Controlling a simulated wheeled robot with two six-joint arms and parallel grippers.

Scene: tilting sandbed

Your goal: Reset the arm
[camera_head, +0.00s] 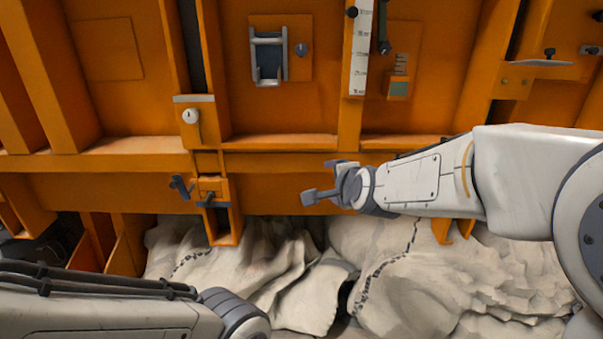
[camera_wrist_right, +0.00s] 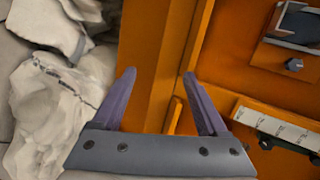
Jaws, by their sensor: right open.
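My right arm (camera_head: 430,183) reaches in from the right in the head view. Its gripper (camera_head: 322,180) is open and empty in front of the orange panel's lower beam. In the right wrist view the two purple-grey fingers (camera_wrist_right: 158,90) stand apart with orange metal behind them and nothing between them. My left arm (camera_head: 120,310) lies low at the bottom left of the head view. Its end is cut off by the lower edge, so its gripper is out of sight.
The orange panel (camera_head: 280,195) fills the background, with a white scale (camera_head: 361,50), a grey handle frame (camera_head: 268,58), a latch (camera_head: 210,188) and a lock (camera_head: 191,117) on it. The space around the right gripper looks clear.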

